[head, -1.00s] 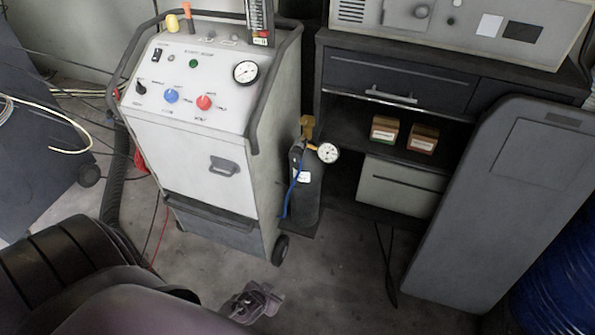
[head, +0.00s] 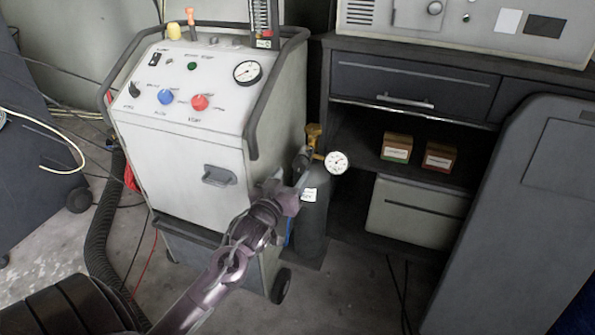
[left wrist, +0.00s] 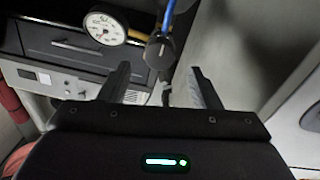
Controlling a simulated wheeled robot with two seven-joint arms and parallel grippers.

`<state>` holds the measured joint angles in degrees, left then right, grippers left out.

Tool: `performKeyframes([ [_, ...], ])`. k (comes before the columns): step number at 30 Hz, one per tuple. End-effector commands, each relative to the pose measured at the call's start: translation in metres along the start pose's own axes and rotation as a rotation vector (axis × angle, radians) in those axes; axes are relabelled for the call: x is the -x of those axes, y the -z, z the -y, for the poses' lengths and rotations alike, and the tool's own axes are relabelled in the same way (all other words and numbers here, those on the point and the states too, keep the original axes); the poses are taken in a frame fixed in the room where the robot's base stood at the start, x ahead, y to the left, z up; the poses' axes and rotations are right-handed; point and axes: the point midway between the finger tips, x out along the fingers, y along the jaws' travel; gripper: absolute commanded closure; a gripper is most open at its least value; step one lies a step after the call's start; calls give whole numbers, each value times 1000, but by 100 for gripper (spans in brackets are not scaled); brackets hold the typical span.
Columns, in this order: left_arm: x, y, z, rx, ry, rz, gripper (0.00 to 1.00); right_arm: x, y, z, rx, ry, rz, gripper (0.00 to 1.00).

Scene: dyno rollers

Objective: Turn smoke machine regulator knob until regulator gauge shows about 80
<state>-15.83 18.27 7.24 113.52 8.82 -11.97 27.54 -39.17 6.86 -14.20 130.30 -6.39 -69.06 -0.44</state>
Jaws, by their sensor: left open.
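The gas bottle (head: 312,215) stands right of the smoke machine (head: 185,140), with a brass regulator (head: 314,134) on top. The round white regulator gauge (head: 337,162) also shows in the left wrist view (left wrist: 105,28); its needle is too small to read surely. The dark regulator knob (left wrist: 160,52) shows in the left wrist view, just beyond and between my fingertips. My left gripper (left wrist: 159,72) is open and empty. In the head view, my left gripper (head: 300,172) is in front of the bottle's top and partly hides the regulator. My right gripper is out of view.
A blue hose (left wrist: 168,14) runs from the regulator. The machine's panel has another gauge (head: 247,71), a blue knob (head: 165,97) and a red knob (head: 200,102). A dark cabinet (head: 400,90) stands close behind. A grey panel (head: 520,220) leans at the right.

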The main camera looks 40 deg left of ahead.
Motion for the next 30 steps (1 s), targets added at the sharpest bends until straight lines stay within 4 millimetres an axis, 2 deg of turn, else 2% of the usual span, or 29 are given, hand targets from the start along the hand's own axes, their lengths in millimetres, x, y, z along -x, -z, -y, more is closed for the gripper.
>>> performKeyframes([
  [3, -20, -1, 0, -1, 0, -1, 43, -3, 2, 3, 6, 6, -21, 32],
  [9, -41, -2, 0, -2, 0, 1, 43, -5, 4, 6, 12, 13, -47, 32],
  [20, -46, -2, 0, -2, 0, 3, 43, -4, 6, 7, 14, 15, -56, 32],
  [30, -46, -2, 0, -1, 0, 3, 87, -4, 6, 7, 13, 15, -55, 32],
])
